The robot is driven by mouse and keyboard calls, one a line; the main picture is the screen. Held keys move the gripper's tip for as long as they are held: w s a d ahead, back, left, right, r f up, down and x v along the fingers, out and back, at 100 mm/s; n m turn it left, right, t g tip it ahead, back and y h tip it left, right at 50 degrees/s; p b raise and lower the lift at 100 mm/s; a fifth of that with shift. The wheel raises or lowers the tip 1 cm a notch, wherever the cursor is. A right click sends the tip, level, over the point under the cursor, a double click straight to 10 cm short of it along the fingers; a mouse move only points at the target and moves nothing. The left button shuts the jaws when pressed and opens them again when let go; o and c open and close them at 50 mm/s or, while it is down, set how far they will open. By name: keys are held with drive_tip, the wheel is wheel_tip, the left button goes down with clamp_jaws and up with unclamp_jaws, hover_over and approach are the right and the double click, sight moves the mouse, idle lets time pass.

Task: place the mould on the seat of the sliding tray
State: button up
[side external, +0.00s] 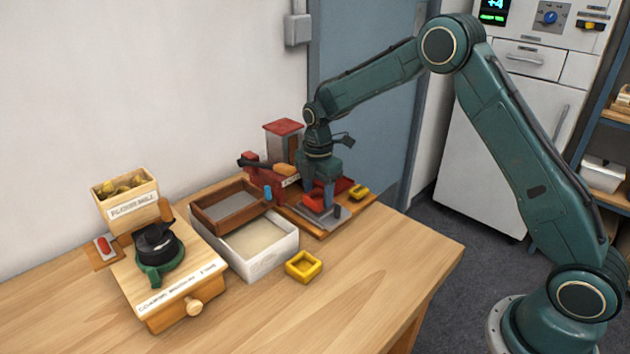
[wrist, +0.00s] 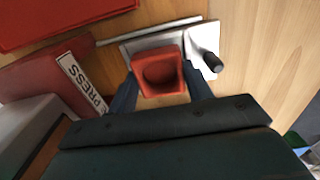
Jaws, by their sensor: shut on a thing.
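My gripper (side external: 318,196) is shut on the red square mould (wrist: 161,73), which has a round hollow. In the wrist view my fingers (wrist: 160,84) stand on the mould's left and right sides. The mould also shows in the side view (side external: 311,203), low over the press board. The sliding tray (wrist: 203,42) is a pale grey metal plate with a dark knob (wrist: 212,62) at its right. The mould overlaps the tray's near part and hides the seat. I cannot tell whether the mould touches the tray. The tray also shows in the side view (side external: 322,216).
The red press (wrist: 55,80) stands left of the mould. The table's right front is clear.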

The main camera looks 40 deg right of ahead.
sight(318, 195)
drive_tip(key=shift+f, duration=0.25)
drive_tip(key=o, duration=1.1)
wheel_tip(318, 195, up, 12)
drive_tip(key=shift+r, duration=0.15)
idle(0.6)
